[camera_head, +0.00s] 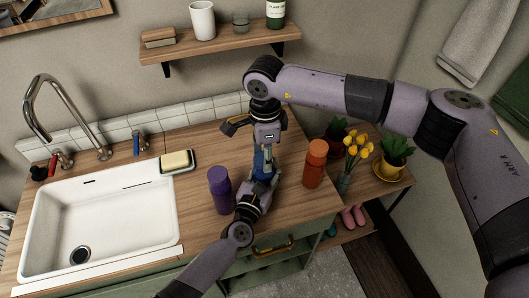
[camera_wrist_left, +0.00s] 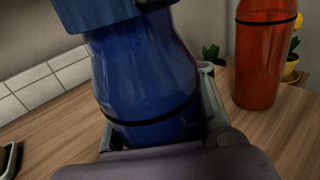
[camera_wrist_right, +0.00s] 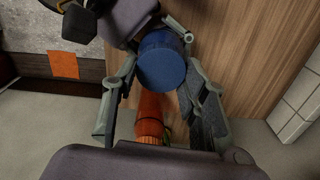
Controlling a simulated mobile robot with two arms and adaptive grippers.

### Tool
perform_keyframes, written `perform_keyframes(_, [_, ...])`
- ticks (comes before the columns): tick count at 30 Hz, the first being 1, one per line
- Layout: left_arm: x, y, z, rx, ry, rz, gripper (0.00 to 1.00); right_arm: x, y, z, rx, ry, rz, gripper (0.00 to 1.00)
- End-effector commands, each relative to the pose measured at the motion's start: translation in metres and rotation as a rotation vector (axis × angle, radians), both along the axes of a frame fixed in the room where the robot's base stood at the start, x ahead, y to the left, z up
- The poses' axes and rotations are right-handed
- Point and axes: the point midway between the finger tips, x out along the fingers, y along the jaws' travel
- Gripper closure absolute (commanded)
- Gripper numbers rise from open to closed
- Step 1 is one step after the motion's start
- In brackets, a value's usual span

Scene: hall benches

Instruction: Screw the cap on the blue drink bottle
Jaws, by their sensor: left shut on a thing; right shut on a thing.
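The blue drink bottle (camera_head: 261,162) stands upright near the front of the wooden counter in the head view. My left gripper (camera_head: 257,188) is shut around its lower body; in the left wrist view the bottle (camera_wrist_left: 145,75) fills the middle, with a dark band low on it. My right gripper (camera_head: 267,142) comes from above and is shut on the blue cap (camera_wrist_right: 161,62), whose round face shows between its fingers. In the left wrist view the cap (camera_wrist_left: 95,14) is at the bottle's top. I cannot tell whether it is threaded on.
A purple bottle (camera_head: 220,190) stands close left of my left gripper. An orange bottle (camera_head: 315,163) stands to the right, near potted plants (camera_head: 392,155). A white sink (camera_head: 100,225) and a soap dish (camera_head: 177,163) are at the left. A shelf (camera_head: 220,46) hangs above.

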Motion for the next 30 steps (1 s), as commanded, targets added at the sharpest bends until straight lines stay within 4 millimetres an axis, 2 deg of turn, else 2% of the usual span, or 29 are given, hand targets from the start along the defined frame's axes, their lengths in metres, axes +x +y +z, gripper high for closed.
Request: perform_keyframes(30, [-0.0007, -0.0002, -0.0008, 0.002, 0.002, -0.001, 1.0, -0.0033, 0.0054, -0.0003, 0.002, -0.002, -2.122, 0.69])
